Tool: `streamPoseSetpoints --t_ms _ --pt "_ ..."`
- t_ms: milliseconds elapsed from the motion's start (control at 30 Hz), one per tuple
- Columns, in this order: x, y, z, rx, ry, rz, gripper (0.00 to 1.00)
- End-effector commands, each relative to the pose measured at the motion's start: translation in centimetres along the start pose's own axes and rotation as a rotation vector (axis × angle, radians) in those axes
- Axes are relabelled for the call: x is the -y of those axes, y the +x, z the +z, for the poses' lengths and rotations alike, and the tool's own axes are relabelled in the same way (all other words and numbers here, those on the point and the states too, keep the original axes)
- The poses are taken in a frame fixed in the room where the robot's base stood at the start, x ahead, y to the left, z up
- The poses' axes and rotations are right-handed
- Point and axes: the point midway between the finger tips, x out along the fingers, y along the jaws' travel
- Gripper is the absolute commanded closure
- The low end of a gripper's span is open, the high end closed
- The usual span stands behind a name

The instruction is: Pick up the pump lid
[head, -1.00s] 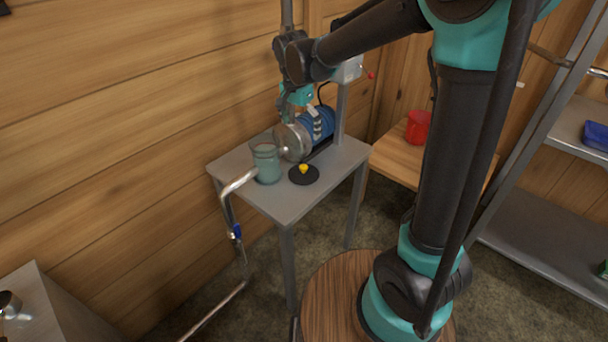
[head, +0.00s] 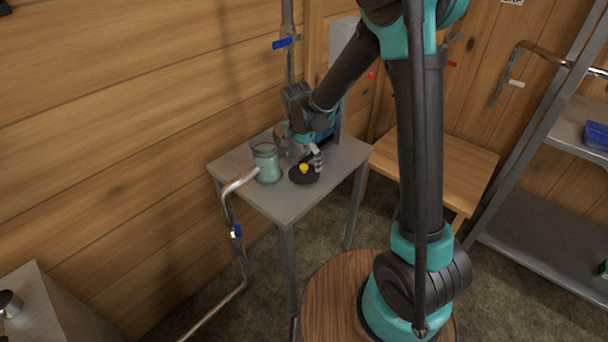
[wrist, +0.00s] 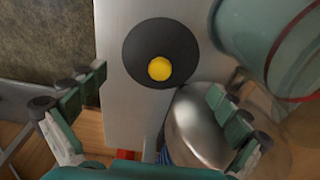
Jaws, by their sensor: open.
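The pump lid (head: 304,175) is a black disc with a yellow knob, lying flat on the small grey metal table (head: 278,206) near its front. In the wrist view the pump lid (wrist: 160,52) lies a little above the gap between my fingers, knob facing the camera. My gripper (wrist: 152,105) is open and empty, one finger to each side below the lid. In the head view my gripper (head: 314,155) is just above and behind the lid, apparently apart from it. The silver pump body (wrist: 192,125) shows between the fingers, near the right one.
A greenish glass jar (head: 266,163) stands left of the lid, and it shows large at upper right in the wrist view (wrist: 262,45). A bent metal pipe (head: 236,185) runs off the table's left side. A wooden table (head: 440,160) stands to the right.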

Motion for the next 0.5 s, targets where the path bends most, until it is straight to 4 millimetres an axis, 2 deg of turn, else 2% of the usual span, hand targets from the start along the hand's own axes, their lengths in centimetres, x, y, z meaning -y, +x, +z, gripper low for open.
streamPoseSetpoints --t_ms 100,200,500 --pt "-0.1 1.9 0.2 0.000 0.000 0.000 0.00" --pt "0.0 2.9 0.2 0.000 0.000 0.000 0.00" --pt "-0.1 3.6 0.2 0.000 0.000 0.000 0.00"
